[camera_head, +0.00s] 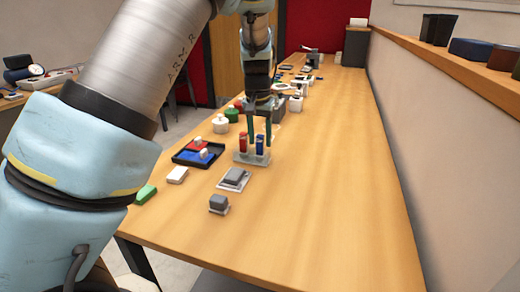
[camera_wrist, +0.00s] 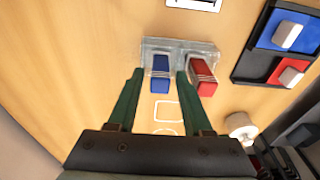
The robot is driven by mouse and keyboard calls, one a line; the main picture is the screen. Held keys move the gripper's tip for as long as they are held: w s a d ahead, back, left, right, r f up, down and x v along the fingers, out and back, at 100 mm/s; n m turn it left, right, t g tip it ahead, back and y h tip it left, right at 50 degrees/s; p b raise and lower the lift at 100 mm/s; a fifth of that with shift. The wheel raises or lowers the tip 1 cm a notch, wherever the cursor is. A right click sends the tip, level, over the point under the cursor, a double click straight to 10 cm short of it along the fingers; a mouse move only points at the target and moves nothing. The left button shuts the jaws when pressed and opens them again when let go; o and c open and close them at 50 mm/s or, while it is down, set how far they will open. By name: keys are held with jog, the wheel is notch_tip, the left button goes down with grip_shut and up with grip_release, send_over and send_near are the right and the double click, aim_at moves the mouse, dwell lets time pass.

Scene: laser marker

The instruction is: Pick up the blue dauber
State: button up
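The blue dauber (camera_head: 260,146) stands upright beside the red dauber (camera_head: 243,142) in a clear holder (camera_head: 250,158) on the table. In the wrist view the blue dauber (camera_wrist: 160,74) shows between the two green fingers of my gripper (camera_wrist: 159,76), with a visible gap on each side. One finger lies between the blue dauber and the red dauber (camera_wrist: 201,76); the other is on the blue dauber's outer side. In the head view my gripper (camera_head: 260,140) points down at the holder, open. Nothing is held. Exact fingertip depth is hard to tell.
A black tray (camera_head: 178,155) with red and blue pads lies left of the holder. A grey block on a pale base (camera_head: 233,179), a smaller grey block (camera_head: 218,203) and a white block (camera_head: 177,175) are nearer. White and green jars (camera_head: 221,125) stand behind. The table's right side is clear.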

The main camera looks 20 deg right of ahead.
grip_shut()
dwell(0.5)
